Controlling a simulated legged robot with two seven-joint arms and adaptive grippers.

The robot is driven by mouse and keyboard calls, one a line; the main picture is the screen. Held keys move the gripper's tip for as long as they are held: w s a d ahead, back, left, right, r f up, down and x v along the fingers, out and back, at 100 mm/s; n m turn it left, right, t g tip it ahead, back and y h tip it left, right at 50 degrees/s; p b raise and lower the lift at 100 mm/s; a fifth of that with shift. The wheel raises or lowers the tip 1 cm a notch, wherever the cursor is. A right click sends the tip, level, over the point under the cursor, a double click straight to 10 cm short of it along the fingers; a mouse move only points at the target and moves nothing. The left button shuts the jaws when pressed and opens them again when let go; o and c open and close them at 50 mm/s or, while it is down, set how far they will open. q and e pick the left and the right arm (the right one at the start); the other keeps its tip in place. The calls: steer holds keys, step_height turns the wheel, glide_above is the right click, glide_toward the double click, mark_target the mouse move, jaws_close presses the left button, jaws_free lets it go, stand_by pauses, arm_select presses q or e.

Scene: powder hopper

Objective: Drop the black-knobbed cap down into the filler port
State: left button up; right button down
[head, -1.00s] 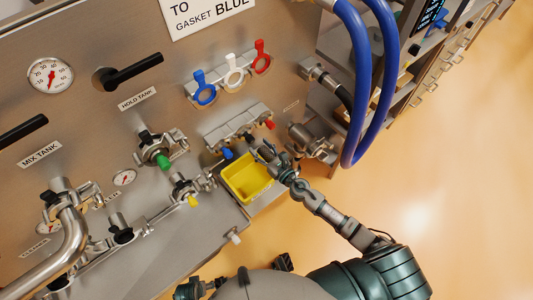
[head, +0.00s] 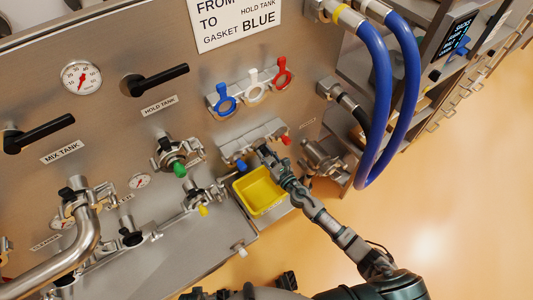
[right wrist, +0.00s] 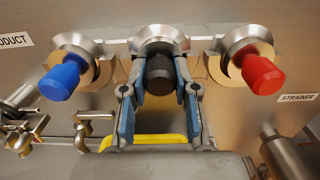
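The black-knobbed cap (right wrist: 160,70) sits in the middle seat of the wall rack, between a blue-knobbed cap (right wrist: 62,80) and a red-knobbed cap (right wrist: 261,74). My right gripper (right wrist: 160,85) has one finger on each side of the black knob, close against it, and looks shut on it. In the head view my right gripper (head: 266,158) reaches up to the rack (head: 250,135) and hides most of the black knob. I cannot tell which fitting is the filler port. My left gripper is not in view.
A yellow bin (head: 258,192) lies just below the rack. Clamped fittings with green (head: 180,169) and yellow plugs stand left of it. A steel fitting (head: 325,158) and blue hoses (head: 375,100) are to the right. Blue, white and red rings hang above.

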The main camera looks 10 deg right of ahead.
mark_target(266, 152)
steer(key=shift+a+r, duration=0.1)
steer(key=shift+w+r, duration=0.1)
steer(key=shift+w+r+p, duration=0.1)
steer(key=shift+r+p, duration=0.55)
steer(key=shift+r, duration=0.05)
step_height(266, 152, up, 4)
steer(key=p, duration=0.3)
steer(key=shift+p, duration=0.35)
steer(key=shift+s+d+f, duration=0.15)
steer(key=shift+s+d, duration=0.05)
steer(key=shift+s, duration=0.2)
steer(key=v, duration=0.8)
steer(key=shift+s, duration=0.15)
